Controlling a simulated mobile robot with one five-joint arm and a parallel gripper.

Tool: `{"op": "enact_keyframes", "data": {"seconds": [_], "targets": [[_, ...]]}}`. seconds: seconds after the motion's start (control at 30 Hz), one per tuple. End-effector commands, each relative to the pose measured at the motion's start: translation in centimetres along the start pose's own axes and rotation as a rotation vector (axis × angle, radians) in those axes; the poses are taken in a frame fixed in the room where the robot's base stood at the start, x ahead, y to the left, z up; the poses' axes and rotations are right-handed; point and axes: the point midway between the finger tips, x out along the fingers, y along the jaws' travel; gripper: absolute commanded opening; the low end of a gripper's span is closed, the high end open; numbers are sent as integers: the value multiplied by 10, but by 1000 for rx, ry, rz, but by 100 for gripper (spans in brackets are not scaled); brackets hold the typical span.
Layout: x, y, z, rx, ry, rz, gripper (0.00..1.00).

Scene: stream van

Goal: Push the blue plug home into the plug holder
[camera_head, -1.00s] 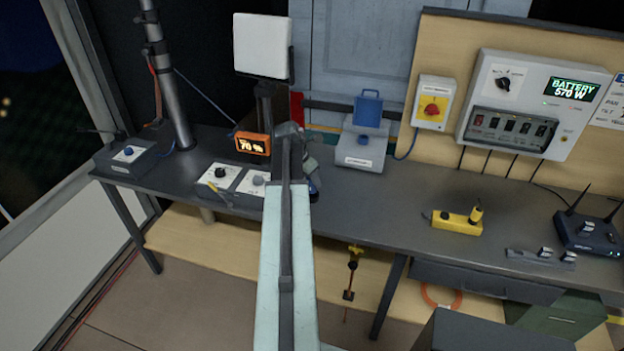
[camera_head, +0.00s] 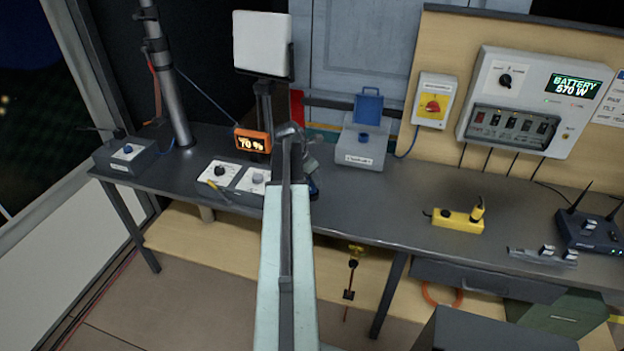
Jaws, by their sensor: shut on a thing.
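My gripper (camera_head: 309,160) is at the far end of my arm, over the bench, and is mostly hidden behind the arm. It appears shut on a small dark blue thing (camera_head: 313,188), which I take for the blue plug. Only its right side shows, low beside the arm near the bench's front part.
A grey box with an open blue lid (camera_head: 361,153) stands right of my gripper. A yellow block (camera_head: 457,220) and a router (camera_head: 592,232) are farther right. Bare bench lies between.

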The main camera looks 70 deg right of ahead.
Motion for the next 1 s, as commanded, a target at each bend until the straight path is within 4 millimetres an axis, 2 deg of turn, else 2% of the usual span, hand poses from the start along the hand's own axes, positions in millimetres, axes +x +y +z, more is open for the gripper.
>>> {"op": "enact_keyframes", "data": {"seconds": [0.83,0.87,0.93,1.0], "targets": [[18,0,-8,0,0,0,0],[18,0,-8,0,0,0,40],[17,0,-7,0,0,0,59],[17,0,-7,0,0,0,62]]}}
